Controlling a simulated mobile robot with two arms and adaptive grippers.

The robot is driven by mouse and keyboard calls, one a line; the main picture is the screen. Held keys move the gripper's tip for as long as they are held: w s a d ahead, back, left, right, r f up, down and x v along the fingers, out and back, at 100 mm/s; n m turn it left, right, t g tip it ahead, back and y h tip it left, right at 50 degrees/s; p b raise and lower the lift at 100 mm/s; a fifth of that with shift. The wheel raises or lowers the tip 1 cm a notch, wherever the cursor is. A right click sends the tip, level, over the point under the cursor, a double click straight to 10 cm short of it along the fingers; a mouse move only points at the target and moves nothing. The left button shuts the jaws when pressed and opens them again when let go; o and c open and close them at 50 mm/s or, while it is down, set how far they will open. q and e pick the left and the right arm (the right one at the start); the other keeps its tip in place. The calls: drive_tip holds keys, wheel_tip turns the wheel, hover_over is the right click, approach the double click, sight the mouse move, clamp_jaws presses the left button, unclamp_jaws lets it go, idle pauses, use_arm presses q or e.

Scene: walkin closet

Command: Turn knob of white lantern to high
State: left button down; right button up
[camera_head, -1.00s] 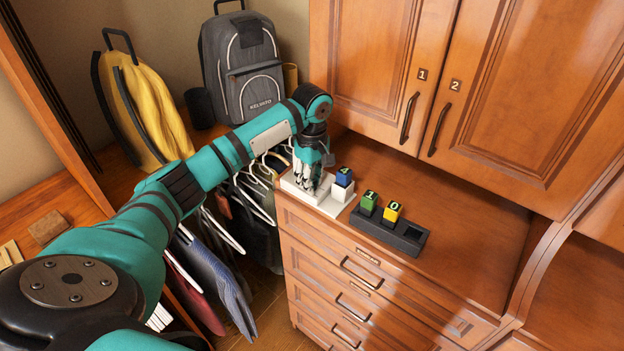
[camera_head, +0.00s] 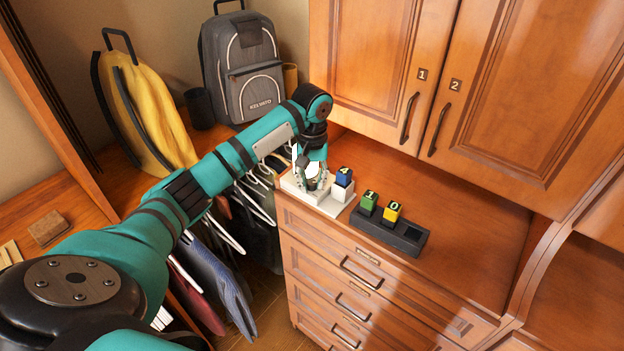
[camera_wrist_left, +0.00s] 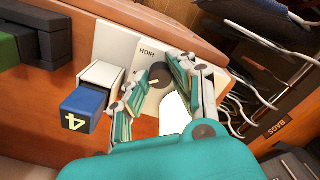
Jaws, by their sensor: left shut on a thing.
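The white lantern (camera_head: 297,187) stands on the cabinet top, with part of it hidden behind my left gripper (camera_head: 313,184). The bright white part of the lantern (camera_wrist_left: 174,113) appears lit. The fingers of my left gripper (camera_wrist_left: 157,76) are closed around the knob, one on each side. The knob's exact setting is hard to read. My right gripper is out of view.
A blue block marked 4 (camera_head: 343,176) sits on a white block (camera_head: 342,191) right beside the lantern. A black tray (camera_head: 411,236) holds green and yellow blocks. The cabinet top to the right is clear; hanging clothes are at left.

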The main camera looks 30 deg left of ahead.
sight(312, 182)
use_arm(q)
drive_tip(key=shift+m, duration=0.4)
drive_tip(key=c, duration=1.1)
unclamp_jaws()
wheel_tip(312, 182, up, 12)
